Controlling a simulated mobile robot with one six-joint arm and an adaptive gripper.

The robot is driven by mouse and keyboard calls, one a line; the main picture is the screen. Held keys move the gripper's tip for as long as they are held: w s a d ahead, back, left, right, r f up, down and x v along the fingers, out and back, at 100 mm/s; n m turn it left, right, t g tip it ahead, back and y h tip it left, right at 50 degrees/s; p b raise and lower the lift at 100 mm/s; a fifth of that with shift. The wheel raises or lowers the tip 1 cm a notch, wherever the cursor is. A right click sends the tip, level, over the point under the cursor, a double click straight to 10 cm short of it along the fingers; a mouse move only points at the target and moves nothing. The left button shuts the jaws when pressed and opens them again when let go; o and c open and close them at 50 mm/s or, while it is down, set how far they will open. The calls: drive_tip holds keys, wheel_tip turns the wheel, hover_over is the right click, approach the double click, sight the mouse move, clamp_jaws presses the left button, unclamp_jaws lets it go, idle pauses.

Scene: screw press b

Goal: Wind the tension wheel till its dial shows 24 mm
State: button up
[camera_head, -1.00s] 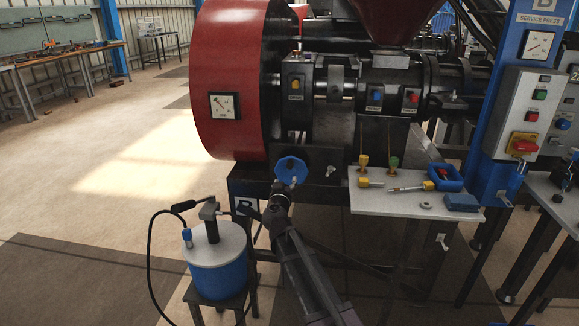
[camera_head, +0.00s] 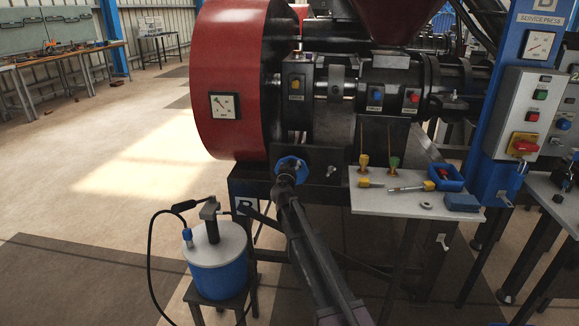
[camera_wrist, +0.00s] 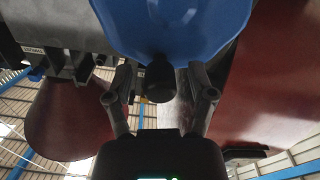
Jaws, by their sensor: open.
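The blue tension wheel (camera_head: 291,162) sits on the front of the dark machine body, right of the red drum cover. My gripper (camera_head: 287,175) is in front of the wheel's lower part and hides some of it. In the wrist view the blue wheel (camera_wrist: 175,25) fills the top, and its dark knob (camera_wrist: 160,80) lies between my two spread fingers (camera_wrist: 161,92). The fingers are open, with a gap visible on each side of the knob. A white square dial (camera_head: 223,105) is on the red cover; its needle points to the upper left, and its figures are too small to read.
A blue drum (camera_head: 217,270) with a pump and black hose stands on a stool at the lower left. A grey shelf (camera_head: 400,205) with tools and a blue tray (camera_head: 446,178) juts out right of my arm. A second dial (camera_head: 538,44) is on the blue post.

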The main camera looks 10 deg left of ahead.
clamp_jaws()
drive_tip(key=shift+a, duration=0.15)
drive_tip(key=shift+n, duration=0.3)
